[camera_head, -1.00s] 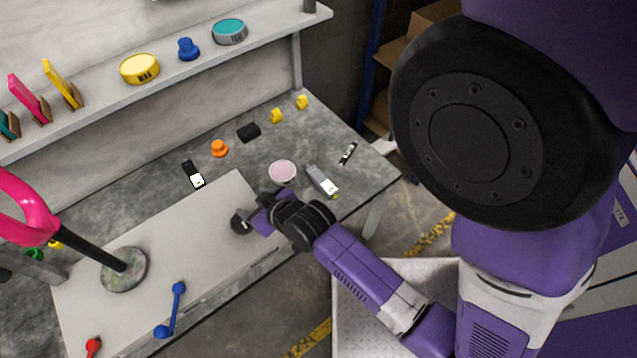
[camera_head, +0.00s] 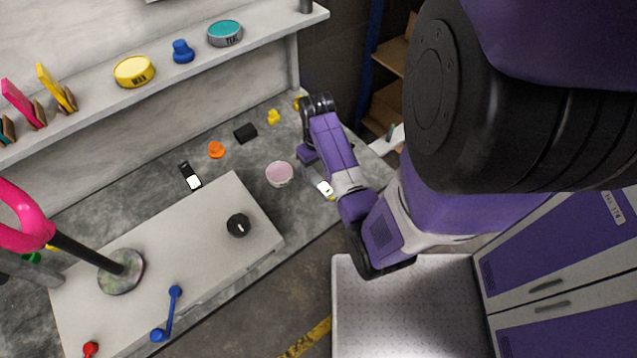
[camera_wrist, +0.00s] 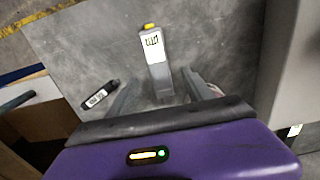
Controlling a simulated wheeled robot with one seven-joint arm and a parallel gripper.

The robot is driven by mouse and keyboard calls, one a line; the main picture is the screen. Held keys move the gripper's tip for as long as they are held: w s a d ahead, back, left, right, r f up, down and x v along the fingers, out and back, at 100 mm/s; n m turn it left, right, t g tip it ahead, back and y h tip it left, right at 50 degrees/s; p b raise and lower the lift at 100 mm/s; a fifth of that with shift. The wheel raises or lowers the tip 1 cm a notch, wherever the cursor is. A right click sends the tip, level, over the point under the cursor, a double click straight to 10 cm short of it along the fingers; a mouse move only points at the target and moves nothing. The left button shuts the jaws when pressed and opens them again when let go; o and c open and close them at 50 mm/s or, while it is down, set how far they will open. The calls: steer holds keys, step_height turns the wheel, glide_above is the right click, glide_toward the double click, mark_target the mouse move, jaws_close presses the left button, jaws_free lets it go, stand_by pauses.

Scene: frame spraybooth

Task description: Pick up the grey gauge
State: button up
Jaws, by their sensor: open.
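The grey gauge (camera_wrist: 157,62) is a slim grey body with a white label and a yellow tip, lying on the grey bench top. In the head view its labelled end (camera_head: 322,187) shows beside my forearm, which hides part of it. In the wrist view my gripper (camera_wrist: 162,93) is open, with one finger on each side of the gauge's near end. Nothing is held. I cannot tell how high the fingers are above the bench. In the head view the fingertips are hidden by my arm.
A black marker-like item with a white label (camera_wrist: 100,95) lies left of the gauge in the wrist view. A pink disc (camera_head: 280,174), a black block (camera_head: 245,133) and an orange knob (camera_head: 216,150) are nearby. A white board (camera_head: 190,240) with a black knob (camera_head: 238,225) lies left.

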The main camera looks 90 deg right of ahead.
mark_target(317, 179)
step_height(317, 179, down, 5)
steer(key=shift+d+f, duration=0.1)
steer(key=shift+d, duration=0.05)
jaws_close()
stand_by(0.4)
